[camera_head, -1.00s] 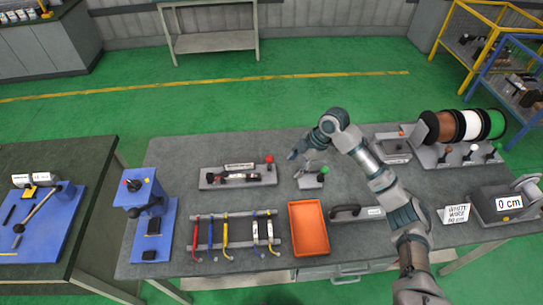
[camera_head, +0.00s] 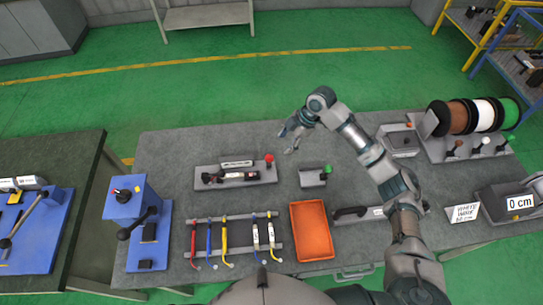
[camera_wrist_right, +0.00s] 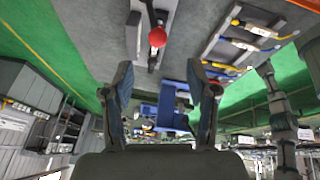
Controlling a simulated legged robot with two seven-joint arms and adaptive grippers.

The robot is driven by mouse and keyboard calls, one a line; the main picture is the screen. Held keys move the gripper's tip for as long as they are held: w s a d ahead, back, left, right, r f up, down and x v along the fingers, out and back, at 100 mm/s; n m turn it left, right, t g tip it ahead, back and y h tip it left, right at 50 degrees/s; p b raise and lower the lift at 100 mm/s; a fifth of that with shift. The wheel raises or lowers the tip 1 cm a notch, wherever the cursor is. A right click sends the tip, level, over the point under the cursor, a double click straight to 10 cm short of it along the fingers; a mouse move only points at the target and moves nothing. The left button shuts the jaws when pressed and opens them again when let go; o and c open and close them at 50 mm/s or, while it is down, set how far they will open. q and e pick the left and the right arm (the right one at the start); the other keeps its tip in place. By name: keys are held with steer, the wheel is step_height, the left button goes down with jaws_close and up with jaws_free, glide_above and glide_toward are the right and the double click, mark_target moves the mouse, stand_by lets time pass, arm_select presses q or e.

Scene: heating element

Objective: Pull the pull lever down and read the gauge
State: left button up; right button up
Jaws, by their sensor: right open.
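I cannot tell for sure which part is the pull lever. A grey fixture (camera_head: 236,178) with a red ball knob (camera_head: 269,158) lies mid-table; the knob also shows in the wrist view (camera_wrist_right: 157,37). Left of it, a blue stand (camera_head: 124,199) carries a lever with a black knob (camera_head: 124,234). No gauge dial is readable; one display (camera_head: 519,202) shows "0 cm". My right gripper (camera_head: 289,136) is open and empty, beyond and slightly right of the red knob, touching nothing. In the wrist view its fingers (camera_wrist_right: 163,95) are spread. What looks like my left arm shows at right there, its fingers unclear.
A small grey fixture with a green knob (camera_head: 327,168) is close to my right gripper. An orange tray (camera_head: 311,232) and a rack of coloured cables (camera_head: 234,237) are along the near side. Wire spools (camera_head: 471,117) stand at the right. Bare tabletop surrounds the fixtures.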

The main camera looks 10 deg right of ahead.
mark_target(271, 156)
steer(key=x, duration=0.5)
steer(key=a+p+x, duration=0.1)
steer(key=x, duration=0.5)
steer(key=shift+w+f, duration=0.1)
steer(key=shift+w, duration=0.1)
steer(key=shift+a+f, duration=0.15)
steer(key=shift+f, duration=0.5)
arm_select(q)
steer(key=shift+w+a+r, duration=0.1)
steer(key=shift+w+r, duration=0.35)
steer(key=shift+r, duration=0.25)
arm_select(e)
steer(key=shift+d, duration=0.25)
steer(key=shift+a, duration=0.1)
jaws_close()
